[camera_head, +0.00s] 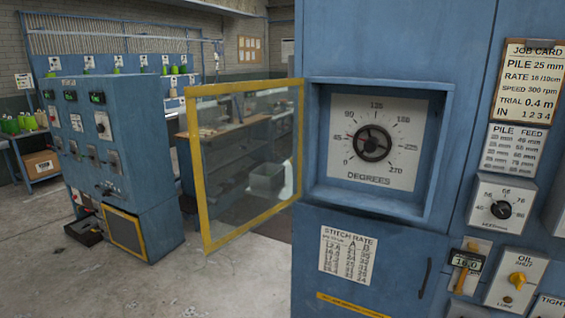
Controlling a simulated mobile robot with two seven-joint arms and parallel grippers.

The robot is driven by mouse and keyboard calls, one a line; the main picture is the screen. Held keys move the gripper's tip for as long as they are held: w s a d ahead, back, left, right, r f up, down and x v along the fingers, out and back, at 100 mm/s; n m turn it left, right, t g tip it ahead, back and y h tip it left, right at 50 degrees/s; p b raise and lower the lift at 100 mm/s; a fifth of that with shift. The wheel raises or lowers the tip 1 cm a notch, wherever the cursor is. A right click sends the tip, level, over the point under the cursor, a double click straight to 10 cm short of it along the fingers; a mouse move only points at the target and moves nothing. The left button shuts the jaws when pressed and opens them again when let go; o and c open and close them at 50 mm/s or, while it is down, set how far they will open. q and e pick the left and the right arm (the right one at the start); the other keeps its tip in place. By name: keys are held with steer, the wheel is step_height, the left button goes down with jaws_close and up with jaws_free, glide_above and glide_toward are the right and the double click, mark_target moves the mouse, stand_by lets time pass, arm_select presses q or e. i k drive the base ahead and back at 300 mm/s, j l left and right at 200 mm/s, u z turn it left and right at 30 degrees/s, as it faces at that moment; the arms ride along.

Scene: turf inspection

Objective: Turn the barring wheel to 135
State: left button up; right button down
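The barring wheel (371,143) is a small dark spoked handwheel at the centre of a white dial plate (374,175) marked DEGREES. The dial sits in a square recess in the blue machine cabinet. Its numbers run clockwise from 0 at lower left, over the top, to lower right; some are blurred. I cannot tell for sure which number the wheel points to. A yellow-framed clear guard door (248,160) stands swung open to the left of the recess, so nothing covers the wheel. Neither of my grippers is in view.
A stitch rate chart (347,255) is below. Another blue console (120,150) stands left, with open floor before it.

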mark_target(370, 146)
steer(key=j+z, duration=0.1)
steer(key=z, duration=0.35)
steer(key=i+j+z, duration=0.1)
steer(key=z, duration=0.35)
steer(key=j+z, duration=0.25)
steer(key=j, duration=0.2)
steer(key=j+z, duration=0.3)
steer(key=j, duration=0.15)
steer(key=j+z, duration=0.25)
steer(key=j, duration=0.6)
steer(key=k+j, duration=0.1)
steer(key=j, duration=1.45)
steer(key=k+z, duration=0.05)
